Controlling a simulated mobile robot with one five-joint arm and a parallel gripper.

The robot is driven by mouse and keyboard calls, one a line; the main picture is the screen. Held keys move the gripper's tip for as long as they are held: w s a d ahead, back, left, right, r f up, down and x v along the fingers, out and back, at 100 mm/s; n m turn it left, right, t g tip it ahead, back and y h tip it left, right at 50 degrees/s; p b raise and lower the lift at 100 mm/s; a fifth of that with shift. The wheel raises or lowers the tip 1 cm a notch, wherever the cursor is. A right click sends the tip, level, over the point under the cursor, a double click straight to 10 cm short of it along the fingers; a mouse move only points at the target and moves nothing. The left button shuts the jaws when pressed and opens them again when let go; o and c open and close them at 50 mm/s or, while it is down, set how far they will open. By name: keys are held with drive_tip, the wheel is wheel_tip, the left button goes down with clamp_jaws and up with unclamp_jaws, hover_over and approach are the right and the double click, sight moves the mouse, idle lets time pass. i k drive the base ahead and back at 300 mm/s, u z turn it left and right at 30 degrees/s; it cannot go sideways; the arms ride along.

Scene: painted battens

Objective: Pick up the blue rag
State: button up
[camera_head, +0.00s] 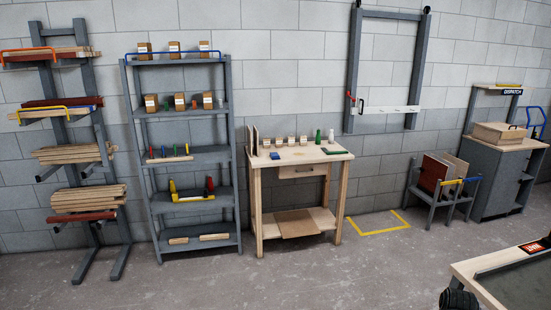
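A small flat blue patch, probably the blue rag (275,155), lies on top of the wooden workbench (312,157), left of its middle and near the front edge. It is too small in the picture to make out its cloth or folds. Nothing appears to lie over it. My gripper does not show in this view, so its distance from the rag cannot be told.
Several small wooden blocks and green bottles (318,137) stand behind the rag. A grey shelf unit (229,125) stands left of the bench. Open floor (290,280) lies before it. A wood-rimmed table (470,280) fills the bottom right corner.

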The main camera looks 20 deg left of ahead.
sight(274, 156)
drive_tip(key=u, duration=0.1)
drive_tip(key=i, duration=0.85)
drive_tip(key=u, duration=0.3)
drive_tip(key=i, duration=2.15)
drive_tip(key=u, duration=1.35)
drive_tip(key=i, duration=1.9)
drive_tip(key=u, duration=1.05)
drive_tip(key=k, duration=0.7)
drive_tip(key=u, duration=0.25)
drive_tip(key=i, duration=0.9)
drive_tip(key=z, duration=0.2)
drive_tip(key=k, duration=0.5)
